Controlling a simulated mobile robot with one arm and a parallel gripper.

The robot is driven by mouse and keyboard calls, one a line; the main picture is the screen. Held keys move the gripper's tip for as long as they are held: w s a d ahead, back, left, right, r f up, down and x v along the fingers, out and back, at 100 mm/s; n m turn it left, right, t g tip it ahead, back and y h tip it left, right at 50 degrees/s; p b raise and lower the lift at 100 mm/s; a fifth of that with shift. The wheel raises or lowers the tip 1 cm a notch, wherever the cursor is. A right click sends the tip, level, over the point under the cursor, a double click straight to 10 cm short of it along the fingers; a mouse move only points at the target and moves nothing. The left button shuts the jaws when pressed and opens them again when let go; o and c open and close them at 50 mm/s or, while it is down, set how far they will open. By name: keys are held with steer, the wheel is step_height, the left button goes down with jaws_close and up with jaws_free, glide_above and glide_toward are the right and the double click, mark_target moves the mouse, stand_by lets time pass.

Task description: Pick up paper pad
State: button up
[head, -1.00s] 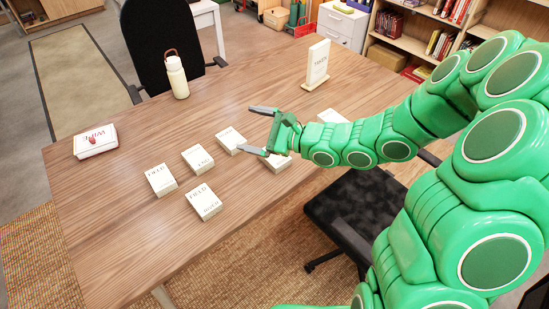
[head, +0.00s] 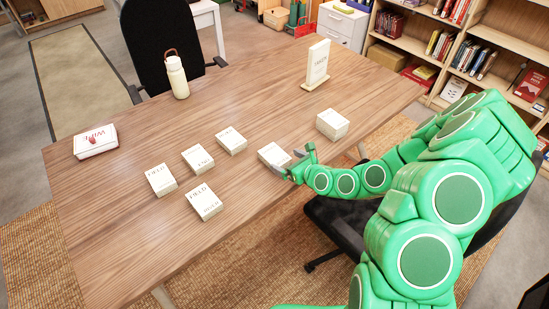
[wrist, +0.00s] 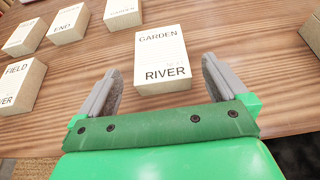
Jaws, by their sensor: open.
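Several cream block-shaped paper pads lie on the wooden table (head: 130,235). The pad marked GARDEN and RIVER (wrist: 162,52) is centred ahead of my gripper (wrist: 160,68) in the wrist view; it also shows in the head view (head: 272,154). My gripper (head: 292,161) is open and empty at the table's near edge, its fingers spread and pointing toward this pad. Other pads, with FIELD or GARDEN wording, lie to the left (head: 160,179), (head: 197,158), (head: 231,140), (head: 204,203). One more pad or stack (head: 332,124) lies to the right.
A white wipes pack (head: 95,141) lies at the table's left. A cream bottle (head: 177,77) and an upright sign (head: 317,65) stand toward the far side. A black chair (head: 335,220) is at the near edge. Bare tabletop lies beyond the pads.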

mark_target(275, 155)
steer(key=shift+x, duration=3.8)
steer(key=c, duration=1)
steer(key=shift+o, duration=0.2)
